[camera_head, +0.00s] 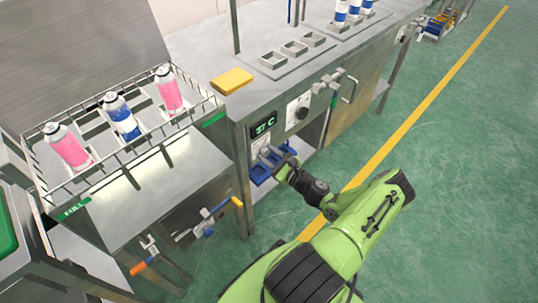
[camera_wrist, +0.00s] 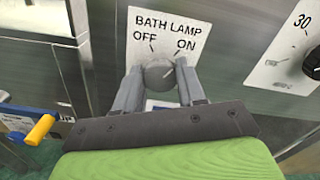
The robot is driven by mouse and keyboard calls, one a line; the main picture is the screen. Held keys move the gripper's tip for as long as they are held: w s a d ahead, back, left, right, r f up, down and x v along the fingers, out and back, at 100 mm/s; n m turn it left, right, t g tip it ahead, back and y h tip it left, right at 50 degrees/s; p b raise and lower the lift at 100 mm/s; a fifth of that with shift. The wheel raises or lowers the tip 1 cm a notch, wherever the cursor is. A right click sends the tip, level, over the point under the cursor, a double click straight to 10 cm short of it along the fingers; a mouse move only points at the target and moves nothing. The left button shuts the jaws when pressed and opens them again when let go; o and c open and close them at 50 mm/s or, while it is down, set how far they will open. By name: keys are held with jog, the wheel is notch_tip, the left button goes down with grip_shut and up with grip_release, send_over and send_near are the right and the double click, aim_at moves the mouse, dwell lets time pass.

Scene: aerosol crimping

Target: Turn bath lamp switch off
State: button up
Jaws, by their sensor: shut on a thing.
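A light mark on the knob's face slants up and right, toward the ON side. My gripper (camera_wrist: 158,88) has one finger on each side of the knob and is shut on it. In the head view my gripper (camera_head: 273,158) is at the cabinet front below the green display (camera_head: 264,126), and it hides the knob.
A black dial (camera_head: 298,112) is right of the switch; it also shows in the wrist view (camera_wrist: 314,62). A blue tray (camera_head: 260,173) lies below my gripper. Left, a wire basket (camera_head: 140,147) holds cans above a tank with bright strips.

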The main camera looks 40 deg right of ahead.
jog(key=shift+c, duration=0.5)
jog(key=shift+n, duration=0.4)
jog(key=n, duration=0.4)
jog(key=shift+a+n+p, duration=0.1)
jog(key=shift+n+p, duration=0.2)
jog(key=shift+n, duration=0.1)
jog(key=n, duration=0.6)
jog(key=shift+f, duration=0.2)
jog(key=shift+n+p, duration=0.3)
jog(key=o, duration=1.1)
jog(key=shift+c, duration=0.2)
